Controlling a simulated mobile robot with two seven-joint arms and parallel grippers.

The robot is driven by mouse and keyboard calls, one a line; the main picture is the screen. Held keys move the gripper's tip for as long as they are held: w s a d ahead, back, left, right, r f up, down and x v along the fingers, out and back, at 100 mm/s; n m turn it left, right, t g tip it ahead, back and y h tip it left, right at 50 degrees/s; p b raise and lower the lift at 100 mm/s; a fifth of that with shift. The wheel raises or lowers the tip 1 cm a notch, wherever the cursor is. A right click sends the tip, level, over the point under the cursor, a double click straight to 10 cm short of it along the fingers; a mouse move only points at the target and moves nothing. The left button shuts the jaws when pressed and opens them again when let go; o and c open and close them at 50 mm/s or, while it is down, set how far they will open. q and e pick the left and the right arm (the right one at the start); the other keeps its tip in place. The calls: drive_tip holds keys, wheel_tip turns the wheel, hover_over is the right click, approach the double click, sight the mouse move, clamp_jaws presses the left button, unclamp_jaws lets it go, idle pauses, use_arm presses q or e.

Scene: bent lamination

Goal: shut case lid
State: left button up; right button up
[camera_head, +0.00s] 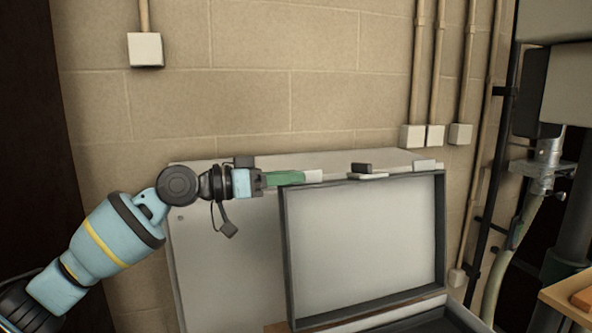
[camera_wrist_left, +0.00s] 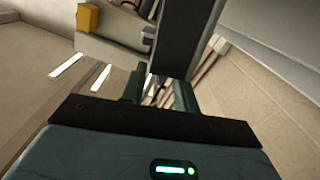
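The case lid (camera_head: 365,240) stands raised and open, a pale panel inside a dark grey frame. The case base (camera_head: 445,318) shows below it at the bottom edge, mostly cut off. My left gripper (camera_head: 312,177) comes in from the left, its green fingers level with the lid's top edge near the top left corner. In the left wrist view the two green fingers (camera_wrist_left: 158,92) are apart, with a dark bar (camera_wrist_left: 182,38), probably the lid's frame, just beyond them. I cannot tell whether they touch it. My right gripper is in neither view.
A grey cabinet or panel (camera_head: 220,260) stands behind the lid against the block wall (camera_head: 240,100). Small blocks, one black (camera_head: 362,168), sit along its top. Conduits with white boxes (camera_head: 412,135) run down the wall. A wooden surface (camera_head: 570,295) is at the lower right.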

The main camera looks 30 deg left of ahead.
use_arm(q)
drive_tip(key=shift+x, duration=1.25)
drive_tip(key=shift+c, duration=0.3)
clamp_jaws()
